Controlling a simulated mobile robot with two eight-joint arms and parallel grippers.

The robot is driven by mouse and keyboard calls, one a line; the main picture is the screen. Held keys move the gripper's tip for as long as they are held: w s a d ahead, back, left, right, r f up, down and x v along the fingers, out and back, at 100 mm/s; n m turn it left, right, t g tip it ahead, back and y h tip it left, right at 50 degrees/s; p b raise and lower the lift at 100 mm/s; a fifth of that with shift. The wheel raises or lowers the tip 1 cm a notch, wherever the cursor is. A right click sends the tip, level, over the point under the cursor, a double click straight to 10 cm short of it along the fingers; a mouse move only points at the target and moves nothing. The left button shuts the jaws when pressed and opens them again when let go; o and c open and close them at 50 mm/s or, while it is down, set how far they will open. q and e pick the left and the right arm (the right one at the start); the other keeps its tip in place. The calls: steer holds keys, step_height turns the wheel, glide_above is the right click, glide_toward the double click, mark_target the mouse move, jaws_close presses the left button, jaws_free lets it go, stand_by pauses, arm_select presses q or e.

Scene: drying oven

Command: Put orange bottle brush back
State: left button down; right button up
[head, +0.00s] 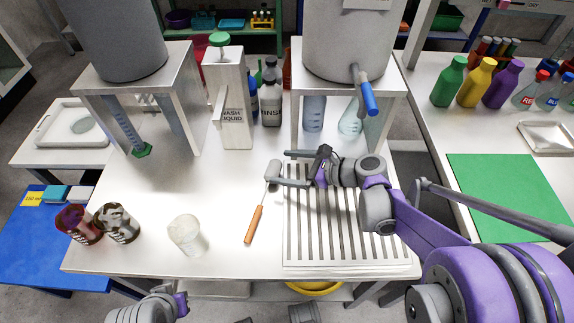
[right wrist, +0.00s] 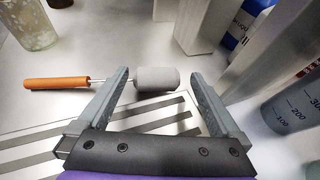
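The bottle brush has an orange handle (head: 253,224) and a grey cylindrical head (head: 273,170) joined by a thin metal rod. It lies on the white table, left of the slatted drying rack (head: 345,262). My right gripper (head: 290,168) is open beside the brush head. In the right wrist view the brush head (right wrist: 157,79) shows between and beyond the open fingertips, and the handle (right wrist: 56,84) points left. I see no clear contact between fingers and brush. Part of my left arm shows at the bottom of the head view, but its gripper is not visible.
A glass beaker (head: 186,236) stands left of the brush, with two stained beakers farther left. Behind are a wash liquid dispenser (head: 235,105), a rinse bottle (head: 271,105) and a tank with a blue-handled tap (head: 369,98). The table between beaker and brush is clear.

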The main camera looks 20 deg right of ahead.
steer(key=shift+r, duration=0.3)
steer(key=shift+r+p, duration=0.5)
steer(key=p+v, duration=0.2)
steer(key=v, duration=1)
steer(key=shift+f, duration=0.15)
